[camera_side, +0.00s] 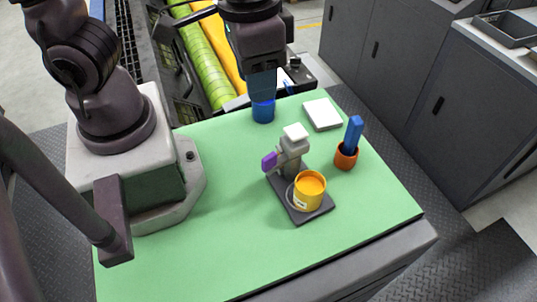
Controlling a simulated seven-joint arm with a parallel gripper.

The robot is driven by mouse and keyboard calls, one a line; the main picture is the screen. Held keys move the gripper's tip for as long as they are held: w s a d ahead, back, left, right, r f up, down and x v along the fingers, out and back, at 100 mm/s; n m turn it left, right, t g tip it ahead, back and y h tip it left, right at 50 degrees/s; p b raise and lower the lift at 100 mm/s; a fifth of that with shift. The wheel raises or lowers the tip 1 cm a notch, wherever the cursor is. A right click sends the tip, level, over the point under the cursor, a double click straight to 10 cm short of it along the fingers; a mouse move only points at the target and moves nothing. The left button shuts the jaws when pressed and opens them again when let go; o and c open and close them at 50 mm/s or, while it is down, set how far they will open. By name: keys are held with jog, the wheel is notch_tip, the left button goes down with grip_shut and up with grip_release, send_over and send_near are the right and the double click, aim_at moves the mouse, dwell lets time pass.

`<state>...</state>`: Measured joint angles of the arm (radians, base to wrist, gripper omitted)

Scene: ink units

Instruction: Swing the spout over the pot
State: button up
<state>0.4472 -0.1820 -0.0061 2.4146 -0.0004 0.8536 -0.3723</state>
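The ink unit is a grey post (291,160) with a pale cap, standing on a dark base plate (302,217) in the middle of the green table. A purple-ended arm (269,161), which looks like the spout, sticks out to the left of the post. A yellow-orange pot (309,192) with a pale label stands on the front part of the plate. The purple end is apart from the pot, not over it. My gripper (262,92) points down at the back of the table, behind the unit, at a blue cup; I cannot tell whether its fingers are apart or touch the cup.
The blue cup (263,111) stands below my gripper. A white square block (322,114) lies at the back right. An orange cup (346,158) with a blue upright piece (353,133) stands right of the unit. The green table (220,245) is clear at front left.

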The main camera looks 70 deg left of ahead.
aim_at(268, 157)
jog(key=f+n, duration=0.1)
jog(key=f, duration=0.4)
jog(key=d+f+n, duration=0.1)
jog(key=f+n, duration=0.1)
jog(key=f, duration=0.3)
jog(key=d+f+n, duration=0.1)
jog(key=f, duration=0.4)
jog(key=shift+w+d+f+n+g, duration=0.2)
jog(key=shift+w+n+g, duration=0.1)
jog(key=shift+n, duration=0.1)
grip_shut()
